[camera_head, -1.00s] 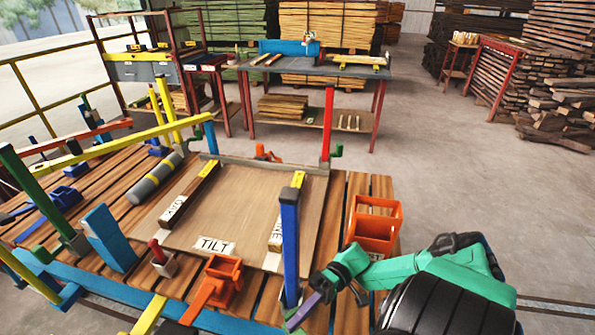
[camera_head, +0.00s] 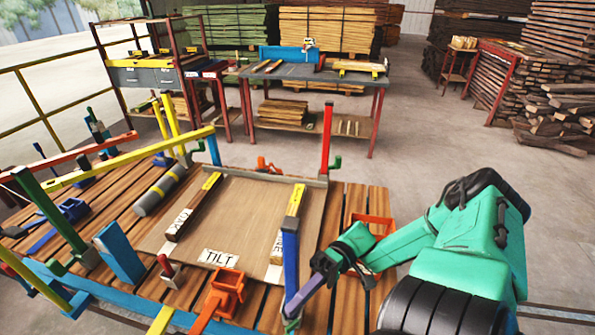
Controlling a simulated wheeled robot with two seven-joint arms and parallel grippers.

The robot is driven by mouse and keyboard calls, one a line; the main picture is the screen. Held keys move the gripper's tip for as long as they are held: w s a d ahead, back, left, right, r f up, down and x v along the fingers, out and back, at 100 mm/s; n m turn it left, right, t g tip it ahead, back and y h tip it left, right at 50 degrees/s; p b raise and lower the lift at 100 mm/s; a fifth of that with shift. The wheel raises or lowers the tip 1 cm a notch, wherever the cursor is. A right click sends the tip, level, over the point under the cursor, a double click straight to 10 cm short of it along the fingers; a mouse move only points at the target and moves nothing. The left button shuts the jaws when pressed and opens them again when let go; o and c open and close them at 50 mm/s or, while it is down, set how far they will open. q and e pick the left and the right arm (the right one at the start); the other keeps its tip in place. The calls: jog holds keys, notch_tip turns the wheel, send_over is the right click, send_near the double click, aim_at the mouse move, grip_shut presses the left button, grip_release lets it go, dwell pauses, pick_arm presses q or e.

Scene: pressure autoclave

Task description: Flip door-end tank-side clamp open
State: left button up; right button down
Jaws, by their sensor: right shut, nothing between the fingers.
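Several coloured clamps stand around a wooden board (camera_head: 243,225) on a slatted table. A blue upright clamp arm (camera_head: 290,262) rises at the board's near right corner. My right gripper (camera_head: 291,312), with purple fingers, is shut and empty, low beside the foot of this blue arm. I cannot tell whether it touches it. A red upright arm (camera_head: 327,135) stands at the far right corner. An orange clamp (camera_head: 225,293) lies at the near edge. No label shows which is the door-end tank-side clamp. My left gripper is not in view.
A label reading TILT (camera_head: 219,258) lies on the board. A long yellow bar (camera_head: 130,158) and a green slanted arm (camera_head: 48,208) stand at the left. An orange box-shaped frame (camera_head: 373,224) is partly hidden by my right arm. Open floor lies to the right.

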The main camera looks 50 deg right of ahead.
pick_arm(q)
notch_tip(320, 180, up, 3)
jog(key=shift+p, duration=0.95)
pick_arm(e)
notch_tip(320, 180, up, 5)
jog(key=shift+r, duration=0.1)
